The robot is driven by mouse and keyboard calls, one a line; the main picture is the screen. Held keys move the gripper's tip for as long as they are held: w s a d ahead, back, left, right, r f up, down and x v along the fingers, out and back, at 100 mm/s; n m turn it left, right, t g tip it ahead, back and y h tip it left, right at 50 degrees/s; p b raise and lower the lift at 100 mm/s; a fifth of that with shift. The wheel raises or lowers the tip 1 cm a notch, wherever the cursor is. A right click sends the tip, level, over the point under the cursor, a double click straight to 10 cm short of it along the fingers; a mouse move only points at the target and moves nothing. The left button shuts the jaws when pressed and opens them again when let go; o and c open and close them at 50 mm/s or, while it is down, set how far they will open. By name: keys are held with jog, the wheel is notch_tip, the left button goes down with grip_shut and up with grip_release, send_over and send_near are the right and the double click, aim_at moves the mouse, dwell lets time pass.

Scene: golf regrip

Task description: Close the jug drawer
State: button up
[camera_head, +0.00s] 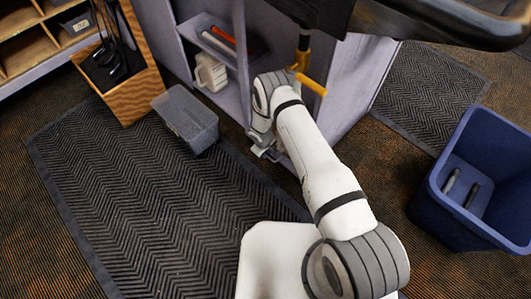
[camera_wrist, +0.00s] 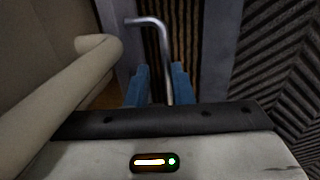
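The jug (camera_head: 210,72), cream with a handle, stands in a low compartment of the grey cabinet (camera_head: 352,92). I cannot tell the outline of its drawer or how far out it is. My gripper (camera_head: 264,148) is low at the cabinet's front edge, right of and below the jug. In the wrist view a bent metal bar (camera_wrist: 150,21), which looks like a handle, runs down between the blue fingertips of my gripper (camera_wrist: 160,84). The fingers are apart, with a gap left of the bar. A cream curved piece (camera_wrist: 62,85) fills the left; it may be the jug's handle.
A grey translucent bin (camera_head: 187,117) stands on the ribbed mat (camera_head: 130,190), left of my gripper. A wooden club stand (camera_head: 130,90) is at the upper left. A blue tub (camera_head: 478,160) with dark pieces inside is at the right.

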jog(key=o, duration=0.3)
jog(key=shift+w, duration=0.1)
jog(key=shift+o, duration=0.3)
jog(key=shift+a+r, duration=0.1)
